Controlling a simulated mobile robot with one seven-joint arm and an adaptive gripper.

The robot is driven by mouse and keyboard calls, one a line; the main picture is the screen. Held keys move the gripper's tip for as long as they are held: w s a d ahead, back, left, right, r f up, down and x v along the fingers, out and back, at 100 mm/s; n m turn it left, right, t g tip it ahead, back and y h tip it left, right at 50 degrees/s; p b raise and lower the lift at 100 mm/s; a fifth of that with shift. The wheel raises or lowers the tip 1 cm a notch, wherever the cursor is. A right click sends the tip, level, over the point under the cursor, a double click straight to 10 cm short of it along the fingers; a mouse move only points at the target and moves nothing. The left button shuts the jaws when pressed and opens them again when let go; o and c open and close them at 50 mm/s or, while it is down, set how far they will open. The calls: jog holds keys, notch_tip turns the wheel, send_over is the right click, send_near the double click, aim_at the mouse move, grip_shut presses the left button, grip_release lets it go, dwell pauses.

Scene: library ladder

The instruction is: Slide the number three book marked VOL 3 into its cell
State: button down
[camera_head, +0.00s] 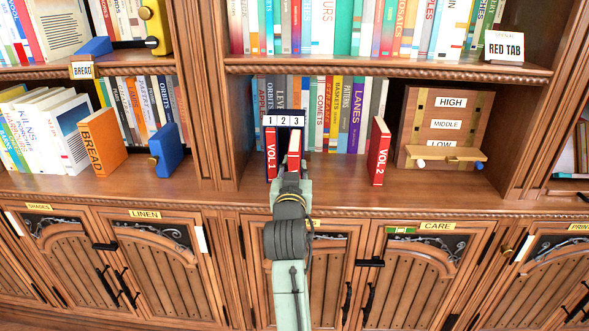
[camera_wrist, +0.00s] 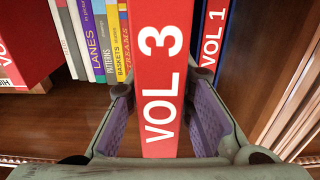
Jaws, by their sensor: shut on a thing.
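The red VOL 3 book (camera_head: 294,146) stands upright at the right side of a dark blue holder with labels 1, 2 and 3 (camera_head: 284,120), in line with label 3. How deep it sits in that cell is hidden. My gripper (camera_head: 292,176) is shut on it; in the wrist view the fingers (camera_wrist: 162,88) flank the VOL 3 spine (camera_wrist: 160,22). The red VOL 1 book (camera_head: 271,154) stands in the cell under label 1 and also shows in the wrist view (camera_wrist: 212,42). The VOL 2 book (camera_head: 379,152) stands apart on the shelf to the right.
A row of books (camera_head: 335,115) stands behind the holder. A wooden HIGH/MIDDLE/LOW board (camera_head: 443,125) stands at the right, and a wooden upright (camera_head: 222,125) is left of the holder. The shelf between the holder and VOL 2 is clear in front.

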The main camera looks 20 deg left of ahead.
jog(key=shift+w, duration=0.15)
jog(key=shift+s+d, duration=0.1)
jog(key=shift+s, duration=0.25)
jog(key=shift+r+p, duration=0.15)
jog(key=shift+p, duration=0.35)
dwell(1.2)
jog(key=shift+x, duration=2.8)
jog(key=c, duration=1.3)
grip_release()
